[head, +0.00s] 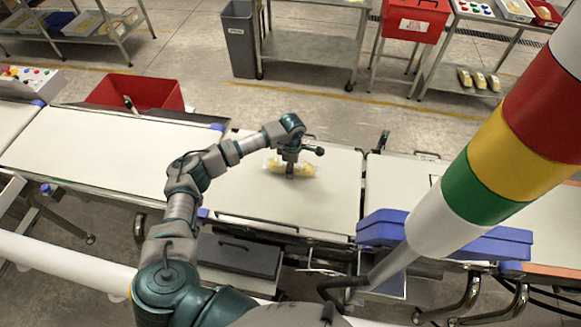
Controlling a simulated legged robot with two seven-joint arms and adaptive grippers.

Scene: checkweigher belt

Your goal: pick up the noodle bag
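The noodle bag (304,170) is a clear packet with yellow contents, lying on the pale belt (328,200) of the middle conveyor section. My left gripper (290,175) points down over the middle of the bag and hides part of it. From this angle I cannot tell whether its fingers are apart or closed on the bag. The bag looks level with the belt or very near it. My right gripper is not in view.
A striped signal column (495,150) leans across the right side. A red bin (135,92) stands behind the left belt. Carts and a grey waste bin (239,40) stand at the back.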

